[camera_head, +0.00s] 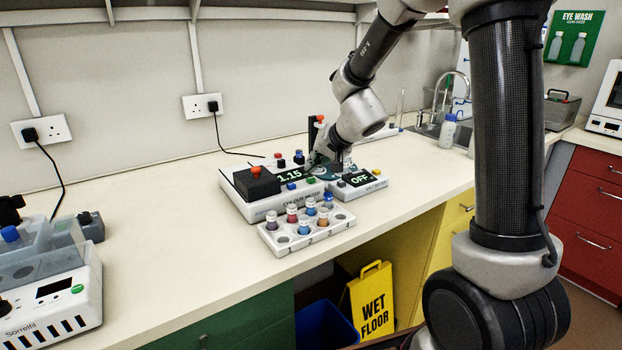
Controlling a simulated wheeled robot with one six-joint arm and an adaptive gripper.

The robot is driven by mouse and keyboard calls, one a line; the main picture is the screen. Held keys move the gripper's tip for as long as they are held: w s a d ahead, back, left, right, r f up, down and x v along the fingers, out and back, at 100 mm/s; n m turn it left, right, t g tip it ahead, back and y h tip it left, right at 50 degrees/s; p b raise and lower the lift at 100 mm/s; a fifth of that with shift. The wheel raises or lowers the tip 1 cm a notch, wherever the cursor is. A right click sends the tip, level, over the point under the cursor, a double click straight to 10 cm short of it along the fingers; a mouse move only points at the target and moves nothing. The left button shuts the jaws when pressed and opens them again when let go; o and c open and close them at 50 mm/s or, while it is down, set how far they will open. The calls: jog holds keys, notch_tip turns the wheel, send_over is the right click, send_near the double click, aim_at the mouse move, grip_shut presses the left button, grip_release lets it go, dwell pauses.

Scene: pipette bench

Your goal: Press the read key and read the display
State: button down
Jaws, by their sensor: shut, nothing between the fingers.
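The colour meter (246,207) is a white box on the bench with a dark block and an orange knob at its left end. Its display (288,176) is lit and reads 1.15. A blue key (291,186) and a green key (311,181) sit on its front part; their lettering is too small to read. My gripper (338,173) is shut and empty, pointing down at the right end of the colour meter, close to the second meter. Whether its tips touch anything cannot be told. The second meter (372,188) has a display (359,180) reading OFF.
A white rack (340,222) with several capped vials stands in front of the meters, near the bench edge. A device (60,310) stands at the far left. Bare bench (165,235) lies between. Bottles (447,132) and a sink are at the right.

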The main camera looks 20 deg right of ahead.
notch_tip(320, 180, up, 6)
dwell(0.6)
dwell(0.4)
